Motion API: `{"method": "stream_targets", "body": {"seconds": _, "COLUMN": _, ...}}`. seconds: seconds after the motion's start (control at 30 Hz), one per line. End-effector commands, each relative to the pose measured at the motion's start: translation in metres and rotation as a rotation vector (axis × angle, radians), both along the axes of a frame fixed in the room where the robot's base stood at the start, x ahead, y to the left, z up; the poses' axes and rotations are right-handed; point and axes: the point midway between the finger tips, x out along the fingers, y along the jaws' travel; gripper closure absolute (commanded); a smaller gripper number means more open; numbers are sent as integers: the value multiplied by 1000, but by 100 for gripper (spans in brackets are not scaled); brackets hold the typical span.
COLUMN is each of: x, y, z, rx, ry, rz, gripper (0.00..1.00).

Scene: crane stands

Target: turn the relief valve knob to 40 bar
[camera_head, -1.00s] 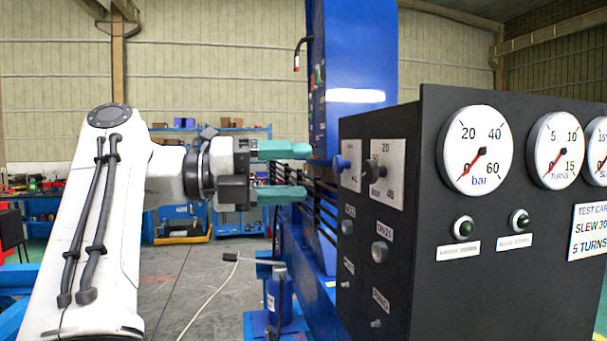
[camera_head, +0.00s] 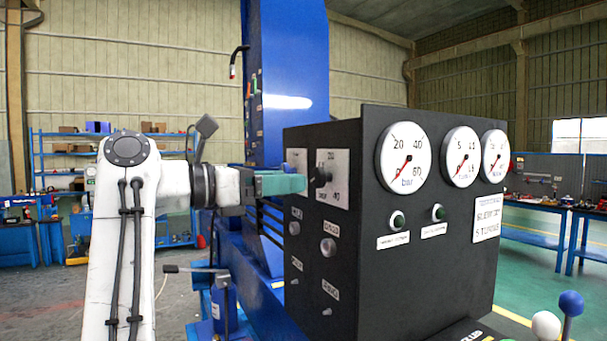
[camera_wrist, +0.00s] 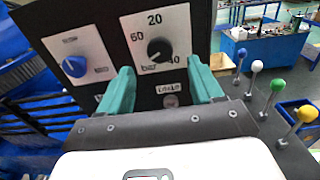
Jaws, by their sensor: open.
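The black relief valve knob (camera_head: 322,178) sits on a white plate (camera_head: 338,160) marked 20, 40, 60 and bar, on the side of the dark control box. It also shows in the wrist view (camera_wrist: 158,50), between and beyond my fingertips; its pointer mark is too small to read surely. My gripper (camera_head: 301,184) is open and empty, with its teal fingers just short of the plate. In the wrist view my gripper (camera_wrist: 160,72) has one finger each side of the knob's line, not touching it. The bar gauge (camera_head: 405,158) has its red needle near 0.
A blue knob (camera_wrist: 73,66) on its own plate is left of the black knob. Smaller knobs (camera_head: 328,247) are below. Levers with coloured balls (camera_wrist: 279,86) stand at the right. A blue column (camera_head: 290,80) rises behind the box.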

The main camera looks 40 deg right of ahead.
Motion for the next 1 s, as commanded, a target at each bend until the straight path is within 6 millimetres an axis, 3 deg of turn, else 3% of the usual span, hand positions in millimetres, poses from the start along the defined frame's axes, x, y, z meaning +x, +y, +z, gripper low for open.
{"method": "stream_targets", "body": {"seconds": 0.1, "x": -4, "y": -21, "z": 2, "rx": 0, "ry": 1, "rz": -2, "gripper": 35}}
{"method": "stream_targets", "body": {"seconds": 0.3, "x": -9, "y": -44, "z": 1, "rx": 0, "ry": 2, "rz": -1, "gripper": 35}}
{"method": "stream_targets", "body": {"seconds": 0.7, "x": -10, "y": -52, "z": 0, "rx": 0, "ry": 2, "rz": 1, "gripper": 35}}
{"method": "stream_targets", "body": {"seconds": 1.0, "x": -10, "y": -51, "z": 0, "rx": 0, "ry": 2, "rz": 1, "gripper": 61}}
